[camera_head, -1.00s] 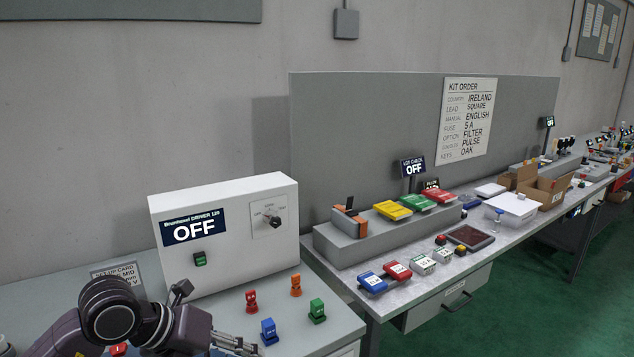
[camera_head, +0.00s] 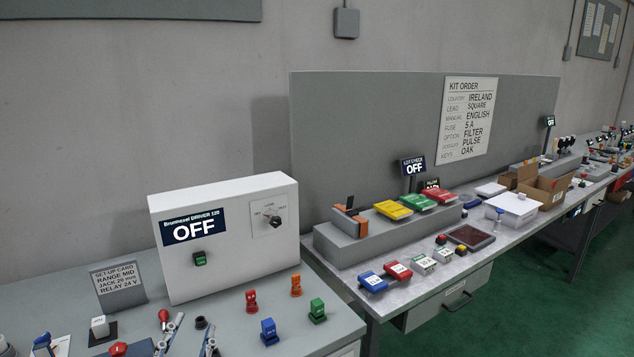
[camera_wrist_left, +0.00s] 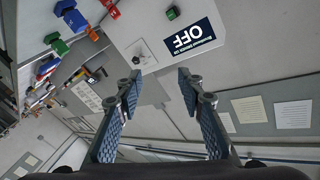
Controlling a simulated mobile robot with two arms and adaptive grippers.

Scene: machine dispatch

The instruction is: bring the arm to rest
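My left gripper (camera_head: 195,325) shows only by its two fingers at the bottom left of the head view, in front of the white driver box (camera_head: 232,240). The fingers are spread apart with nothing between them. The left wrist view shows the same open gripper (camera_wrist_left: 158,78), with the driver box (camera_wrist_left: 150,30) upside down beyond the fingertips. The rest of my left arm is out of the head view. My right gripper is in neither view.
Blue (camera_head: 269,331), red (camera_head: 251,301), orange (camera_head: 296,285) and green (camera_head: 317,311) pieces stand to the right. A second bench (camera_head: 400,297) holds more parts.

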